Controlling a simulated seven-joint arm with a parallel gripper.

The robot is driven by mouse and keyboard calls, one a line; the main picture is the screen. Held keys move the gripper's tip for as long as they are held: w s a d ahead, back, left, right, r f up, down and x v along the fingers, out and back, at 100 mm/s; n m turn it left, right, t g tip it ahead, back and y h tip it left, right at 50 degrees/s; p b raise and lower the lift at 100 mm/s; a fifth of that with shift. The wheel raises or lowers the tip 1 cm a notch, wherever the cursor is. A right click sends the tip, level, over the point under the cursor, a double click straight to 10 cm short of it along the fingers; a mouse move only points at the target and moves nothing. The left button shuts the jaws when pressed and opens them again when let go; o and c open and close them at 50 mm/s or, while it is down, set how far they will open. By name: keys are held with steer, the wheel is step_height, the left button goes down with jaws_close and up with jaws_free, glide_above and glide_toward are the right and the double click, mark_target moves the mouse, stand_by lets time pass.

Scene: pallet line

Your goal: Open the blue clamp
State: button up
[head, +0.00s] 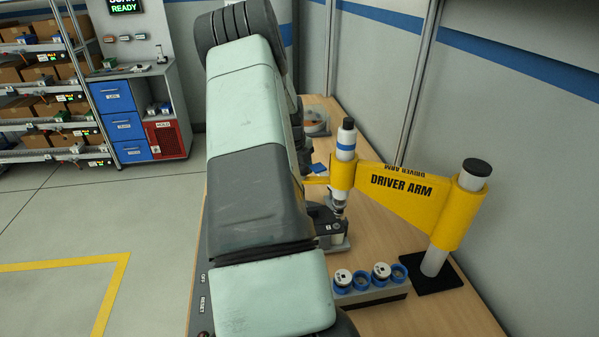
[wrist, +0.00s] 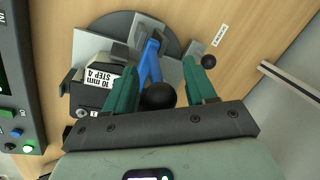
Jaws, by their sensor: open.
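The blue clamp (wrist: 150,62) is in the wrist view, a blue lever with a black ball knob (wrist: 160,96) at its near end. Its far end meets grey metal blocks on a dark round base. My gripper (wrist: 160,68) has two green fingers, spread apart, one on each side of the blue lever and knob. I see a gap on both sides and no clear contact. Whether the clamp is locked cannot be told from this angle. In the head view my own arm hides the gripper and most of the clamp's area.
A black unit labelled "10 mm STEP 4" (wrist: 95,92) stands left of the clamp. A control panel (wrist: 18,85) is at far left. The yellow driver arm (head: 400,194) and a socket rack (head: 372,296) stand to the right.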

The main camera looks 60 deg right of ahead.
jaws_close()
steer(key=w+d+g+y, duration=0.2)
steer(key=g+y, duration=0.1)
steer(key=shift+d, duration=0.15)
stand_by(0.6)
stand_by(0.5)
